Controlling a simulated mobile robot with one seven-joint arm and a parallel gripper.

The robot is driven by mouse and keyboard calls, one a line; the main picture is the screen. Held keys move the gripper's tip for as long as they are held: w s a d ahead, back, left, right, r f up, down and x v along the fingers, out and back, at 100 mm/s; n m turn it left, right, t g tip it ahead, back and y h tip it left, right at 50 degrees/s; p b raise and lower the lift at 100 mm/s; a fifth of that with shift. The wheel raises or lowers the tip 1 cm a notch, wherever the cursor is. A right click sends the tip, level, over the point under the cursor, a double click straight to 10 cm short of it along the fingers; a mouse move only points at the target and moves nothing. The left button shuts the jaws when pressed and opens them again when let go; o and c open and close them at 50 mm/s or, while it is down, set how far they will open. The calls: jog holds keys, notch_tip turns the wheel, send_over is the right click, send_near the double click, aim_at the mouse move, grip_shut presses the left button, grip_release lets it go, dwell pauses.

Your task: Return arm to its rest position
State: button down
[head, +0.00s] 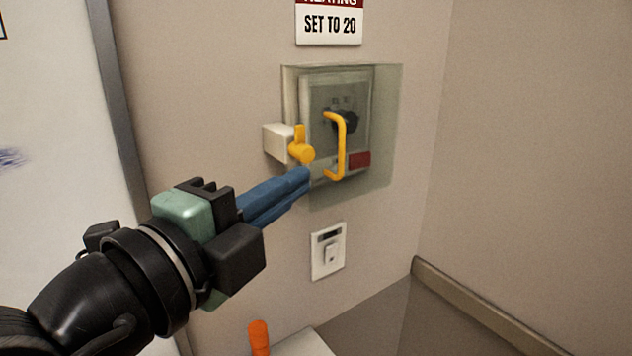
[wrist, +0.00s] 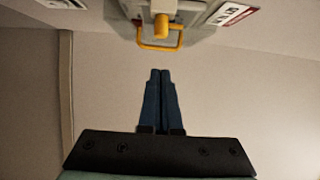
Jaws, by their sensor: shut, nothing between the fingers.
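My gripper (head: 303,176) has blue fingers that are closed together with nothing between them. In the head view its tips appear just below and left of the yellow handle (head: 341,150) on the wall box. In the wrist view the gripper (wrist: 160,72) points towards the wall, and the yellow handle (wrist: 160,47) shows beyond the fingertips. I cannot tell the exact gap between the fingertips and the box.
A clear cover (head: 385,130) encloses a dial box with a black knob (head: 346,122). A yellow latch (head: 301,151) sits on a white block at its left. A white switch (head: 328,251) is below. An orange object (head: 259,337) stands at the bottom. The right wall is bare.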

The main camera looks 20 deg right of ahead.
jog(key=s+a+r+n+t+y, duration=0.3)
jog(key=r+n+t+y, duration=0.4)
jog(key=n, duration=0.7)
jog(key=s+a+r+n+t+y+p, duration=0.1)
jog(key=s+a+r+n+t+y, duration=0.3)
jog(key=n, duration=1)
notch_tip(320, 180, up, 6)
jog(key=a+t+y, duration=0.1)
jog(key=t+y, duration=0.2)
jog(key=t, duration=0.1)
jog(key=shift+a+t, duration=0.4)
